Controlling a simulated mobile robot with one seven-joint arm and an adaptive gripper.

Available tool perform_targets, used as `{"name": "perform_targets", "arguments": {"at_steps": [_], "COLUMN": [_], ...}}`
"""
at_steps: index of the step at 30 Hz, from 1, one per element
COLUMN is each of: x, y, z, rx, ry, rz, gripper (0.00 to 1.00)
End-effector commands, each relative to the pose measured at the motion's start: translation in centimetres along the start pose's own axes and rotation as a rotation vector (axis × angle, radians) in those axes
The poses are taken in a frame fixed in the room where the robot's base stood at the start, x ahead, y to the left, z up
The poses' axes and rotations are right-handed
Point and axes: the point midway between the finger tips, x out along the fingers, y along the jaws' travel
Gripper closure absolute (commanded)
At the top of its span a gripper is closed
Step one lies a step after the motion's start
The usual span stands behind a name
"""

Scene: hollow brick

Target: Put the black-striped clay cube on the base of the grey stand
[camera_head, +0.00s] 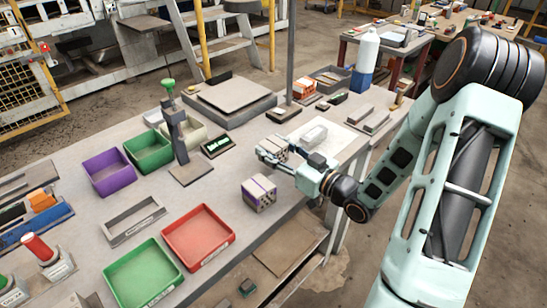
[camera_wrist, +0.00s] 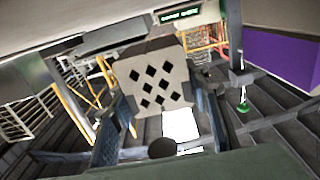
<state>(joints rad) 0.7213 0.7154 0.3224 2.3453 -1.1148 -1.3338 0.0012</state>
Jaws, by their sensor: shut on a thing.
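My gripper (camera_head: 270,156) is shut on a clay cube (camera_head: 276,146), held above the table right of the grey stand. In the wrist view this cube (camera_wrist: 152,80) shows a pale face with several dark diamond-shaped holes, between my fingers; a dark band shows along its upper edge. The grey stand (camera_head: 178,135) is upright on the table, with a green knob on top and a flat square base (camera_head: 190,174) that looks bare. Its green knob (camera_wrist: 243,107) also shows in the wrist view. Another clay cube (camera_head: 260,194) with a purple stripe sits on the table below my gripper.
Purple (camera_head: 109,172), green (camera_head: 149,152) and red (camera_head: 198,238) bins and a grey tray (camera_head: 133,220) stand left and in front. A small lit display (camera_head: 216,145) is close to the stand's base. A white bottle (camera_head: 366,60) stands at the back right.

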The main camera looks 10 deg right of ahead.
Motion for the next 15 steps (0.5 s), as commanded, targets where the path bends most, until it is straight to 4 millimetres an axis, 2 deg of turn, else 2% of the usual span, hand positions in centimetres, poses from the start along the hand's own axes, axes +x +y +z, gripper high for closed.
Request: {"name": "perform_targets", "arguments": {"at_steps": [1, 6, 15], "x": [0.0, 0.0, -0.1], "y": [-0.1, -0.1, -0.1], "z": [1.0, 2.7, 2.9], "rx": [0.004, 0.001, -0.001], "ry": [-0.001, 0.001, 0.001], "rz": [-0.001, -0.002, -0.002], "gripper": [0.85, 0.85, 0.85]}}
